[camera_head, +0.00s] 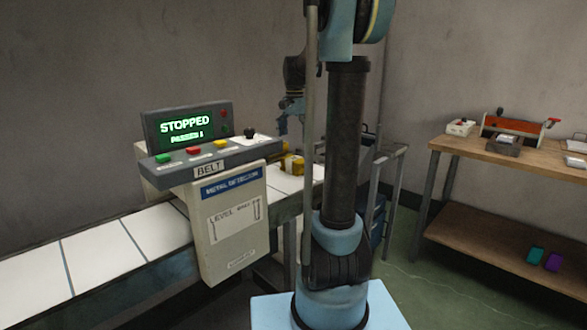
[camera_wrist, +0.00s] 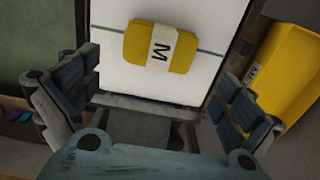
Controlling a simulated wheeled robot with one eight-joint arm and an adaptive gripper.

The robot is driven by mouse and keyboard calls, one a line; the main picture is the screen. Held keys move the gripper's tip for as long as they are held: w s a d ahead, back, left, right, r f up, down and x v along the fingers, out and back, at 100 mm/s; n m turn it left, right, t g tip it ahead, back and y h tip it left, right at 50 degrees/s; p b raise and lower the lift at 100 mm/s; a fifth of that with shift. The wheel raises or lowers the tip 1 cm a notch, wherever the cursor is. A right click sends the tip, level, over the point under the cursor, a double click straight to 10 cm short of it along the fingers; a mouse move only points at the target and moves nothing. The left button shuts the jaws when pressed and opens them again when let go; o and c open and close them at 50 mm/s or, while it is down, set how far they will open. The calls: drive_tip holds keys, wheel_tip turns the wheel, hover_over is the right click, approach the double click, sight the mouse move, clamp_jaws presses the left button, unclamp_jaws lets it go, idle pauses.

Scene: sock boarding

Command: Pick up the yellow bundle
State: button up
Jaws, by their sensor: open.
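The yellow bundle (camera_wrist: 160,47) lies on the white belt (camera_wrist: 112,78) in the wrist view, with a pale band marked M around its middle. In the head view, a yellow bundle (camera_head: 292,165) shows at the belt's far end, partly hidden behind the control panel and my arm. My gripper (camera_wrist: 155,85) is open and empty, its two dark padded fingers spread wide at left and right. The bundle appears beyond the fingertips, roughly centred between them and apart from them. In the head view, my gripper (camera_head: 288,118) hangs above the belt's far end.
A control panel (camera_head: 205,152) reads STOPPED and PASSED 1 beside the belt. A large yellow box-like thing (camera_wrist: 288,68) stands at the right in the wrist view. A wooden workbench (camera_head: 480,152) with tools stands at the right. A metal-framed rack (camera_head: 381,190) stands behind my arm.

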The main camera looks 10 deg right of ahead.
sight(295, 158)
wheel_tip(295, 158, down, 11)
drive_tip(key=shift+w+r, duration=0.1)
drive_tip(key=shift+w, duration=0.05)
idle(0.5)
drive_tip(key=c, duration=0.9)
drive_tip(key=shift+r, duration=0.15)
